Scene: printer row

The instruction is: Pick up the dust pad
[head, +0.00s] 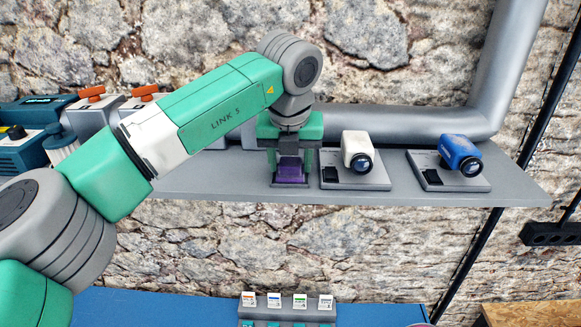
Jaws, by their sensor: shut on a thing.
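A purple block (290,171), which looks like the dust pad, sits between the fingers of my gripper (290,166) in the head view. My gripper points straight down over the grey shelf and is shut on the purple pad. The pad is at or just above a small dark base (290,185) on the shelf; I cannot tell whether they touch. The gripper body hides the pad's upper part.
A white camera-like device (357,151) on a grey plate stands just right of my gripper. A blue one (460,154) stands farther right on the shelf (400,199). A grey pipe (400,118) runs behind. Teal machines (30,115) stand left. Small labelled items (287,301) sit below.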

